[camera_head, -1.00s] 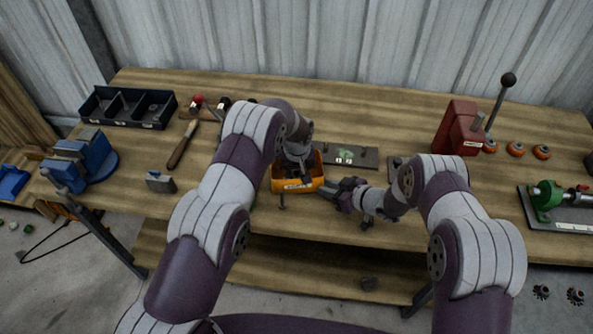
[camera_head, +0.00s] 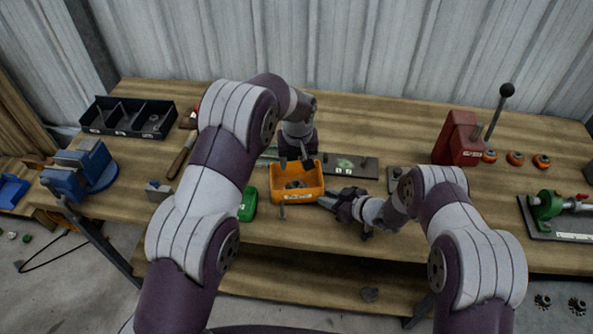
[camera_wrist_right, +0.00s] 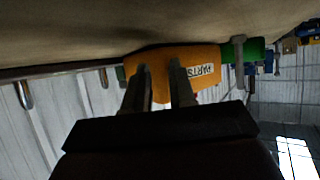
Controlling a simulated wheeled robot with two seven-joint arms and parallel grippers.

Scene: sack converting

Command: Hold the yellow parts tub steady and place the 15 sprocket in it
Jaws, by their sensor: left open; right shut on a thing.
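The yellow parts tub (camera_head: 298,196) stands near the front edge of the bench, with a white label on its front. A dark toothed part, seemingly the sprocket (camera_head: 295,185), lies inside it; no number on it is legible. My left gripper (camera_head: 294,163) is open and empty just above the tub's back rim, pointing down. My right gripper (camera_head: 327,202) is shut on the tub at its right front corner. In the right wrist view, the fingers (camera_wrist_right: 160,75) overlap the tub's wall (camera_wrist_right: 205,82), beside its PARTS label.
A green box (camera_head: 247,205) lies left of the tub. A dark plate (camera_head: 350,166) with pegs is behind it to the right. A black divided tray (camera_head: 127,116) and blue vise (camera_head: 80,168) are at left. A red press (camera_head: 457,138) stands at right.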

